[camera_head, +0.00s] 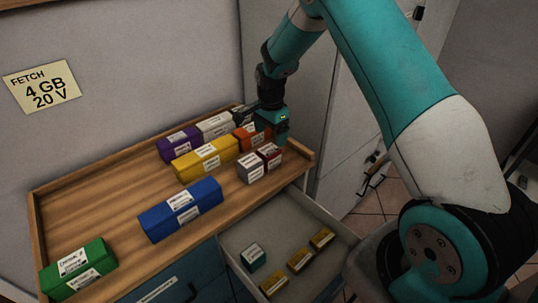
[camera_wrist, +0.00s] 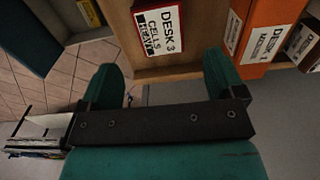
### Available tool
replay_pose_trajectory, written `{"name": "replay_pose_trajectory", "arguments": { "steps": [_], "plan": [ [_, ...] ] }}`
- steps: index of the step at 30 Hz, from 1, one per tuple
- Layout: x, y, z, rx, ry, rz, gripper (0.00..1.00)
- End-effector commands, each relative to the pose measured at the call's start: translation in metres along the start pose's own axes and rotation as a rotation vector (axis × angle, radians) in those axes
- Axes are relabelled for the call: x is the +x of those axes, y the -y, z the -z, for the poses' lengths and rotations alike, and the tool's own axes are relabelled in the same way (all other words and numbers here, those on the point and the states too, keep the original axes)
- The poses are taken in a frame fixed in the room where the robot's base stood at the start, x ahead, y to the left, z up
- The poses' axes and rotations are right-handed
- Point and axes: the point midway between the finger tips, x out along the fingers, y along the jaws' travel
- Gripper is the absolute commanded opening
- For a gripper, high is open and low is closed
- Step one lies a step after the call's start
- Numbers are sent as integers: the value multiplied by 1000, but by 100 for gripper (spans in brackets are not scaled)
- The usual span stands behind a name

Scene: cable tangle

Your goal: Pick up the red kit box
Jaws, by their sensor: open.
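The small red kit box (camera_head: 271,155) stands near the right end of the wooden tabletop, beside a small pale grey box (camera_head: 250,169). In the wrist view, the red box (camera_wrist: 160,28) shows a white label reading "DESK 3 CELLS HEAVY" at the top, beyond the fingertips. My gripper (camera_head: 276,137) is just above and behind the red box in the head view. Its two fingers (camera_wrist: 165,72) are apart, with nothing between them, and the red box lies ahead of the gap.
An orange box (camera_head: 250,137) stands close behind the red box; it also shows in the wrist view (camera_wrist: 268,32). Yellow (camera_head: 205,157), purple (camera_head: 178,144), blue (camera_head: 180,210) and green (camera_head: 78,268) boxes share the tabletop. An open drawer (camera_head: 282,232) below holds several small boxes.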

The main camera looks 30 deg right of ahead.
Motion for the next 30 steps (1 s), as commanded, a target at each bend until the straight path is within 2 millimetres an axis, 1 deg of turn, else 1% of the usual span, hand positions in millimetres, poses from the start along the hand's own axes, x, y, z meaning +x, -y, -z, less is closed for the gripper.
{"name": "replay_pose_trajectory", "arguments": {
  "steps": [3, 6, 14, 21, 24, 30],
  "plan": [
    [23, -1, -1, -2, 1, -4, 88],
    [38, 0, -1, -2, 1, -2, 88],
    [57, 0, -2, -3, 1, -1, 88],
    [90, 1, -6, -3, 1, -1, 88],
    [99, 1, -5, -3, 1, -1, 88],
    [102, 2, -5, -3, 0, 1, 88]
  ]
}}
